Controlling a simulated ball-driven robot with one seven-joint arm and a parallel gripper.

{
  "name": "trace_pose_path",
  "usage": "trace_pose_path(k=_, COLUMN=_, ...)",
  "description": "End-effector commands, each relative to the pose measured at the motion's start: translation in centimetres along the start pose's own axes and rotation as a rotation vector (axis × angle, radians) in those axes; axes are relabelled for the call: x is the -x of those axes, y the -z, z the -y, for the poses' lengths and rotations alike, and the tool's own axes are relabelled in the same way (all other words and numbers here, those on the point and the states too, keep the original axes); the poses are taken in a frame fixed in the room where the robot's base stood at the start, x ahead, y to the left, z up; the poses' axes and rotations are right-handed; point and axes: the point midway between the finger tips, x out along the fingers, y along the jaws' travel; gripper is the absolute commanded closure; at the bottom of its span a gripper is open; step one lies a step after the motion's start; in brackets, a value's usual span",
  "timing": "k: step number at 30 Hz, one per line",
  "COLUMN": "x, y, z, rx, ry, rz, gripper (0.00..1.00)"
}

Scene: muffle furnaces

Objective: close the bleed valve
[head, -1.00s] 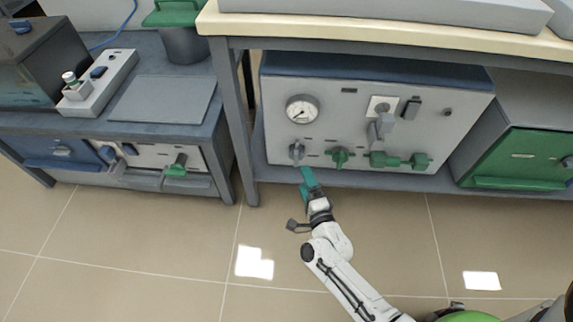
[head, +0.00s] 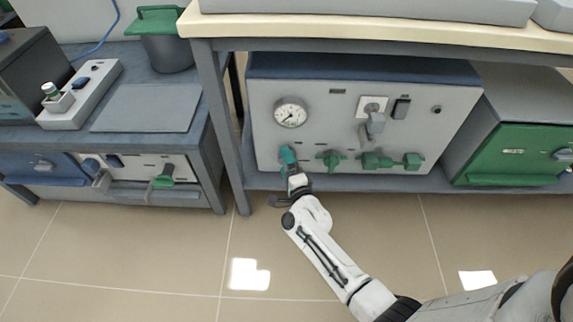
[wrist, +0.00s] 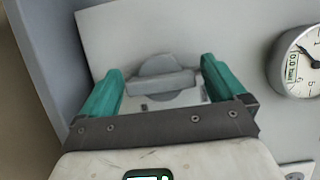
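My gripper (head: 288,155) reaches the lower left of the grey panel (head: 345,112), just below the round gauge (head: 290,113). Its teal fingers (wrist: 162,66) are open in the wrist view. A grey round knob with a raised bar handle (wrist: 160,80) sits between them, the bar lying nearly crosswise from finger to finger. Narrow gaps seem to show at both ends of the bar. In the head view my gripper hides this knob. No readable label shows which valve is the bleed valve.
To the right on the panel are a green valve (head: 331,159), a green fitting pair (head: 376,161), and a grey plug with a hanging lever (head: 374,122). The wooden tabletop (head: 370,32) overhangs the panel. A table leg (head: 226,130) stands close left. The tiled floor is clear.

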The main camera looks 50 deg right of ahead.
Motion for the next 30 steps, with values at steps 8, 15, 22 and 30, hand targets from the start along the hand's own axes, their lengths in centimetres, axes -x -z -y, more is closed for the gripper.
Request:
trace_pose_path(k=8, x=0.03, y=0.00, z=-0.01, rx=0.000, ry=0.000, rz=0.000, gripper=0.30)
trace_pose_path(k=15, x=0.04, y=0.00, z=-0.03, rx=0.000, ry=0.000, rz=0.000, gripper=0.53)
trace_pose_path(k=22, x=0.05, y=-0.01, z=0.14, rx=0.017, ry=-0.008, rz=0.000, gripper=0.54)
trace_pose_path(k=30, x=0.07, y=-0.01, z=0.62, rx=0.130, ry=-0.057, rz=0.001, gripper=0.54)
